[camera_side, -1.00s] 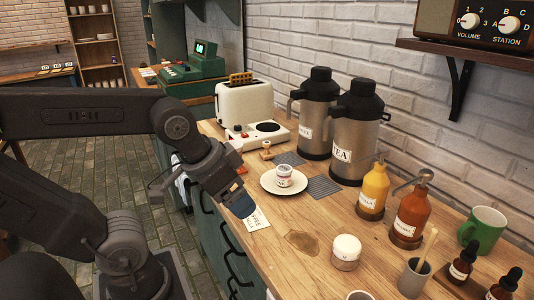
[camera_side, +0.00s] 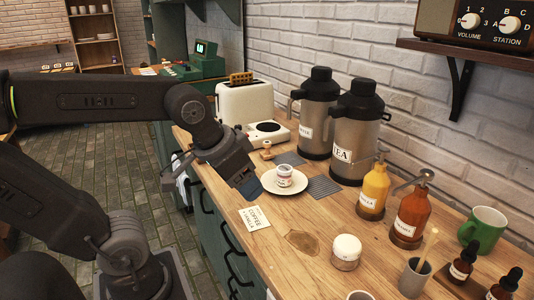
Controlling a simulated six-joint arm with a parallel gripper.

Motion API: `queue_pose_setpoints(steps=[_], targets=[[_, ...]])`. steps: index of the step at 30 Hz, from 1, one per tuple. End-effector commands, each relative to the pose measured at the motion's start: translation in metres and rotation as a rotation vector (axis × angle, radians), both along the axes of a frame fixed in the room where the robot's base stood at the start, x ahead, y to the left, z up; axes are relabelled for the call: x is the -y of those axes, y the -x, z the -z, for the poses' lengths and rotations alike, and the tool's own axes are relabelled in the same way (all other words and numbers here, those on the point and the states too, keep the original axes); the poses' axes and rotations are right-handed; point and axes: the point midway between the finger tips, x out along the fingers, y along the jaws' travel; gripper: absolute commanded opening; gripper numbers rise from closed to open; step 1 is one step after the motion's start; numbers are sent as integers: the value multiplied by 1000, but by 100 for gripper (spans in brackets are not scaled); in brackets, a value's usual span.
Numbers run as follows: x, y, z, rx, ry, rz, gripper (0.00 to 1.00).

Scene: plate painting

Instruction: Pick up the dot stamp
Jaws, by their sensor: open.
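A small stamp with a wooden handle (camera_side: 267,147) stands on the counter behind the plate, beside a dark grey mat; I take it to be the dot stamp, though its face is hidden. My gripper (camera_side: 254,190) points down at the left edge of the white plate (camera_side: 298,187). It is open, with nothing seen between its fingers, and is apart from the stamp, in front of it and to its left. A small white labelled jar (camera_side: 285,174) sits on the plate.
A toaster with a hotplate (camera_side: 262,133) and two steel flasks (camera_side: 352,140) stand behind. Syrup bottles (camera_side: 411,215), a white-lidded jar (camera_side: 346,251), a grey cup (camera_side: 414,277) and a green mug (camera_side: 482,229) crowd the right. A paper card (camera_side: 254,218) lies near the front edge.

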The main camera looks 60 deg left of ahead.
Motion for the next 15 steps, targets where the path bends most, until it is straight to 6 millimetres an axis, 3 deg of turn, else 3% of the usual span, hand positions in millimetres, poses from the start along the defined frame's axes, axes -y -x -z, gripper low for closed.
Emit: queue_pose_setpoints(steps=[8, 15], targets=[[-78, -110, -34, -39, 11, -280, 63], [-187, -194, -25, -64, 24, -534, 63]])
